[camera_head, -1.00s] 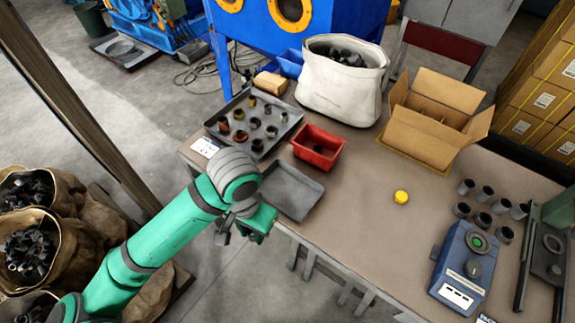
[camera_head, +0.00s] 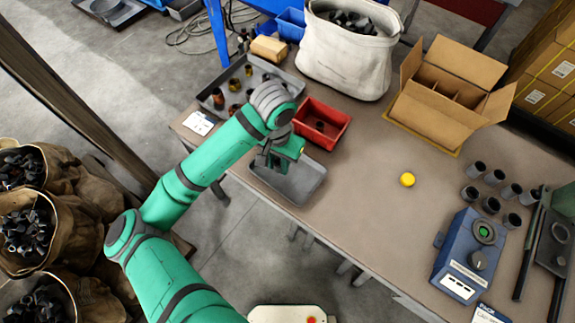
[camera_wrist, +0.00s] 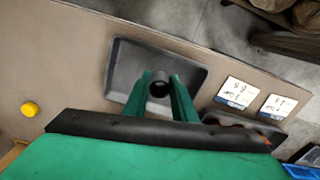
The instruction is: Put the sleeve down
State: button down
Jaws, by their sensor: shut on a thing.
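My gripper (camera_head: 276,160) hangs over the empty-looking grey tray (camera_head: 305,188) at the table's near edge in the head view. In the wrist view its two green fingers (camera_wrist: 161,95) are shut on a small dark round sleeve (camera_wrist: 159,86), which shows its open end. The grey tray (camera_wrist: 195,70) lies behind the sleeve in the wrist view. The gap between sleeve and tray floor is hard to judge. In the head view my gripper hides the sleeve.
A red bin (camera_head: 337,126) with something dark inside stands just behind the grey tray. A larger tray (camera_head: 211,107) of sleeves is to the left. A blue device (camera_head: 462,250) stands farther right.

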jog(key=w+f, duration=0.1)
jog(key=w+d+f, duration=0.1)
jog(key=f, duration=0.1)
jog(key=w+d+f, duration=0.1)
jog(key=shift+d+f, duration=0.15)
jog(key=shift+f, duration=0.2)
jog(key=shift+w+d+f, duration=0.1)
jog(key=shift+f, duration=1.55)
jog(key=shift+f, duration=0.4)
jog(key=c, duration=1.5)
grip_release()
jog(key=shift+o, duration=0.2)
